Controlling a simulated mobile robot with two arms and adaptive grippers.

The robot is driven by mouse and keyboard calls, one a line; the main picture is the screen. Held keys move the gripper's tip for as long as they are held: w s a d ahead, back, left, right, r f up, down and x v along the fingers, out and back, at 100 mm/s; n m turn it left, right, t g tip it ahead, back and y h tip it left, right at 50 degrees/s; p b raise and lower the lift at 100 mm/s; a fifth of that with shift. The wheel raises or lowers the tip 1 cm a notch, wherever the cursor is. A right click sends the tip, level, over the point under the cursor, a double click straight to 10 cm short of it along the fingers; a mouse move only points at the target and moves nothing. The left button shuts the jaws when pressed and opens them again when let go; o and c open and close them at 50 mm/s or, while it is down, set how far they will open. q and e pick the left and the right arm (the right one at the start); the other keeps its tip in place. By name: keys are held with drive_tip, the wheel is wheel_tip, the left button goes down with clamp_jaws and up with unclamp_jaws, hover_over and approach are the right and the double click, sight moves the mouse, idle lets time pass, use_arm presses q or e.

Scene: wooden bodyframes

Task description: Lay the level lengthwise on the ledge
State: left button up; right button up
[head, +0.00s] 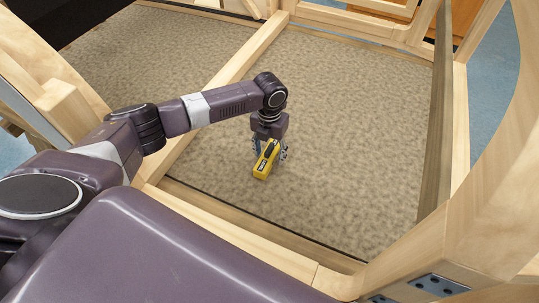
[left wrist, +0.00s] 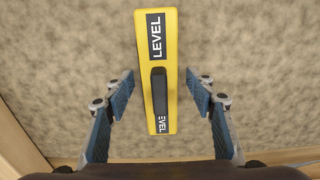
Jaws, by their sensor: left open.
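The yellow level (head: 264,164), with a dark middle grip and black LEVEL labels, appears to lie on the mottled carpet inside the wooden frame. My left gripper (head: 270,153) is above it, pointing down. In the left wrist view the level (left wrist: 156,25) runs lengthwise between the two blue fingers of the open gripper (left wrist: 159,98). A gap shows on each side, so neither finger appears to touch it. I cannot tell for certain which wooden member is the ledge; a near wooden beam (head: 250,233) runs along the front of the carpet. My right gripper is out of view.
A wooden beam (head: 235,70) divides the carpet on the left, behind my left arm. The carpet (head: 345,120) right of the level is clear.

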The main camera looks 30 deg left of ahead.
use_arm(q)
clamp_jaws()
drive_tip(key=shift+r, duration=0.1)
drive_tip(key=shift+r, duration=0.1)
idle(0.3)
